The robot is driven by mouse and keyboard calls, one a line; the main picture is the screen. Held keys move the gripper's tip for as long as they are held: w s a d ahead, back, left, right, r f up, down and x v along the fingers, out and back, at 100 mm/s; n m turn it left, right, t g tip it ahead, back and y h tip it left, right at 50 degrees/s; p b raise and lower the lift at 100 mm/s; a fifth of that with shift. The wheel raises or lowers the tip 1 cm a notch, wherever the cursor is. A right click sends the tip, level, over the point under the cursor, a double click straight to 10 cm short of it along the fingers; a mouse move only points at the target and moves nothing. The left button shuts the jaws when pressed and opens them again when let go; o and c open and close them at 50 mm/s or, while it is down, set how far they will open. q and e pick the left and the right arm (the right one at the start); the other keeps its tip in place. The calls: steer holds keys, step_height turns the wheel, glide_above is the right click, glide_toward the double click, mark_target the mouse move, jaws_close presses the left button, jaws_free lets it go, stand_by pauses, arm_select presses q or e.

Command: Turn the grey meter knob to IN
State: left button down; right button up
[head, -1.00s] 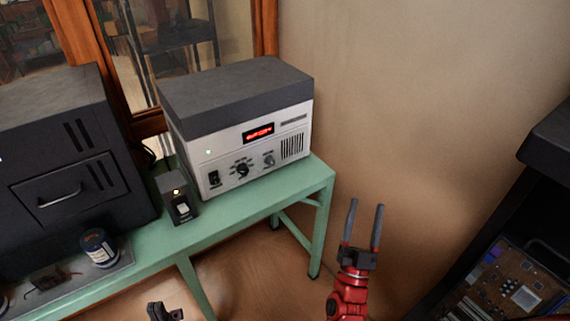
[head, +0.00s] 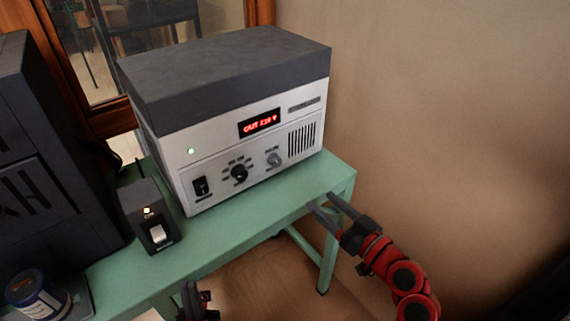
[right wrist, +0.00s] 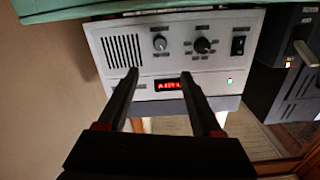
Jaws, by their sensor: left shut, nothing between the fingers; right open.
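The grey meter knob (head: 274,160) is on the front of a white and dark grey device (head: 222,139), right of a larger black knob (head: 239,174). The red display (head: 261,123) appears to read OUT and a number. My right gripper (head: 321,199) is open and empty, at the table's right end, below and right of the knob. The right wrist view shows the panel upside down, with the grey knob (right wrist: 160,43) ahead of the open fingers (right wrist: 160,74), apart from them. The knob's pointer is too small to read. My left gripper (head: 192,286) is shut and empty at the bottom edge.
The device stands on a green table (head: 236,221). A small black box with a white switch (head: 151,218) stands to its left. A black rocker switch (head: 201,187) is on the panel's left. A dark blue tin (head: 38,292) is at the lower left. Space right of the table is clear.

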steer(key=b, duration=0.2)
glide_toward(278, 162)
steer(key=x, duration=0.9)
steer(key=shift+c, duration=0.2)
jaws_close()
